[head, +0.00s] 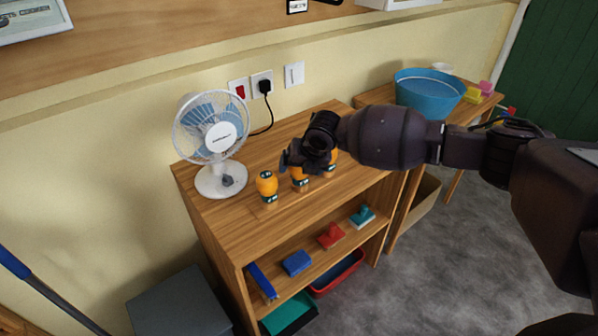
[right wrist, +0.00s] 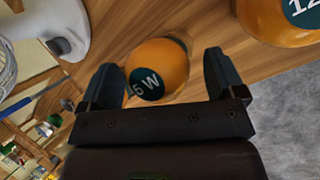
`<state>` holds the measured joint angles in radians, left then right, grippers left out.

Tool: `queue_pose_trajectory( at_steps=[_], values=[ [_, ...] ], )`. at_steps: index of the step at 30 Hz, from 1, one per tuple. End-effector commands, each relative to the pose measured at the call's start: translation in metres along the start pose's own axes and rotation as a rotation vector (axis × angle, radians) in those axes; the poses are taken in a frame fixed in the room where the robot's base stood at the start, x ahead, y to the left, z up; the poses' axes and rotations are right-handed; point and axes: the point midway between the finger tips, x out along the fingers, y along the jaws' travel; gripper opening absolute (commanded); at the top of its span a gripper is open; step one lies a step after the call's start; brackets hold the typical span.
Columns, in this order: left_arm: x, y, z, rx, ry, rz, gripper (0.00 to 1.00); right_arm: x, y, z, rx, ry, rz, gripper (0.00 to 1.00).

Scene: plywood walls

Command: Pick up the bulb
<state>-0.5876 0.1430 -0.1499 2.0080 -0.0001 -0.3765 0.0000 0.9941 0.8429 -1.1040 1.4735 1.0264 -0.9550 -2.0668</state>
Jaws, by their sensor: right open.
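Several orange bulbs with dark green label patches stand on the top of the wooden shelf unit (head: 235,222). The left bulb (head: 267,184) is in clear view, the middle bulb (head: 300,180) is partly covered by my right gripper (head: 294,162), and the right bulb (head: 333,158) is mostly hidden behind it. In the right wrist view, a bulb marked "5 W" (right wrist: 165,62) lies between the open fingers, with gaps on both sides. I cannot tell for sure which of the bulbs it is. My left gripper is not in view.
A white desk fan (head: 212,140) stands left of the bulbs; its base (right wrist: 60,25) is near in the right wrist view. Another orange bulb (right wrist: 278,22) is close on the right there. A blue basin (head: 428,92) stands on the table behind.

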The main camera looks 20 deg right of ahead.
Motion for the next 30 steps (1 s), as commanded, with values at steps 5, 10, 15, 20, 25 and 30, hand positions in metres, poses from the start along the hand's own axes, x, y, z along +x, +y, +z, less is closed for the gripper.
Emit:
queue_pose_trajectory(
  at_steps=[5, 10, 15, 20, 25, 30],
  values=[
    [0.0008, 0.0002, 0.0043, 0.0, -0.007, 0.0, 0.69, 0.0134, 0.0004, -0.0001, -0.001, 0.0, 0.0, 0.88],
    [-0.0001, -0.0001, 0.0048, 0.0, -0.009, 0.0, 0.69, 0.0133, 0.0006, 0.0004, -0.002, -0.001, 0.001, 0.88],
    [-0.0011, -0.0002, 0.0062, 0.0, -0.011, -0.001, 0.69, 0.0131, 0.0006, 0.0004, -0.002, -0.001, 0.0, 0.72],
    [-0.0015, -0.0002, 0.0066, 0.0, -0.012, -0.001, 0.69, 0.0131, 0.0005, 0.0003, -0.001, -0.001, 0.0, 0.47],
    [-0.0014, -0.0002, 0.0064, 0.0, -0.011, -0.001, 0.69, 0.0131, 0.0006, 0.0004, -0.001, -0.001, 0.001, 0.35],
    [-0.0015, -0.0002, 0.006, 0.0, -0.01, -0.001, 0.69, 0.0118, 0.0009, 0.001, -0.001, -0.002, 0.001, 0.34]
  ],
)
